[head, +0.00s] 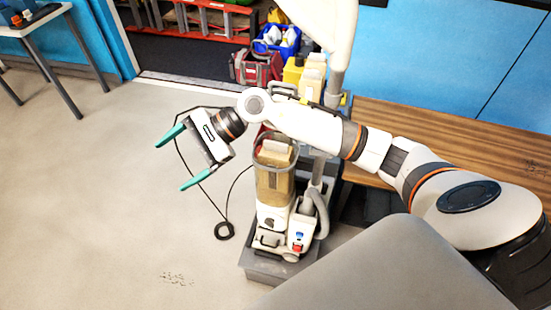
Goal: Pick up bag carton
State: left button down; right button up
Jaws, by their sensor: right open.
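My left gripper is out of view.
A black cable (224,230) loops on the floor. A wooden bench (450,135) is at right.

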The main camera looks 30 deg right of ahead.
jog(key=w+d+f+n+g+h, duration=0.1)
jog(key=d+f+n+h, duration=0.15)
jog(key=d, duration=0.35)
jog(key=w+d+f+n+h, duration=0.1)
jog(key=w+d+h, duration=0.1)
jog(key=d+h, duration=0.3)
jog(key=r+n+g+h, duration=0.1)
jog(key=h, duration=0.4)
send_over(275, 143)
notch_tip(275, 143, down, 4)
jog(key=shift+s+d+f+p, duration=0.1)
jog(key=shift+f+p, duration=0.15)
jog(key=shift+p, duration=0.5)
notch_tip(275, 143, down, 6)
jog(key=shift+f+p, duration=0.1)
jog(key=shift+p, duration=0.65)
jog(key=shift+f, duration=0.4)
jog(key=c, duration=1.4)
jog(key=shift+r, duration=0.1)
